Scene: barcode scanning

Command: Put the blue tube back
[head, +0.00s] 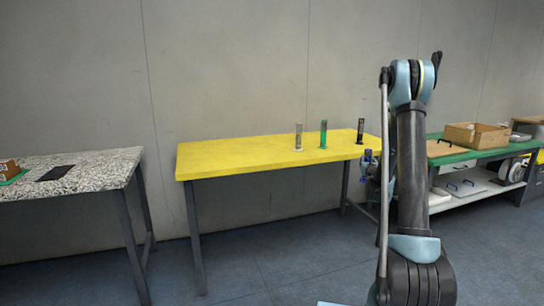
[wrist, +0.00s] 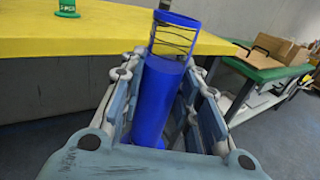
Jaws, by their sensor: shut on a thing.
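The blue tube (wrist: 160,100) is upright between the fingers of my gripper (wrist: 165,95) in the wrist view. The gripper is shut on it. Its upper part is an open blue frame with thin dark lines across it. In the head view my gripper (head: 369,160) is small, beside the right end of the yellow table (head: 240,158), and partly hidden by my arm. On that table stand a grey tube (head: 298,137), a green tube (head: 323,134) and a black tube (head: 360,130). The green tube's base (wrist: 67,8) shows at the top of the wrist view.
A green-topped bench (head: 470,155) with a cardboard box (head: 475,135) stands to the right. A speckled table (head: 100,170) with a dark flat panel (head: 56,173) stands at the left. The yellow table's left half is clear.

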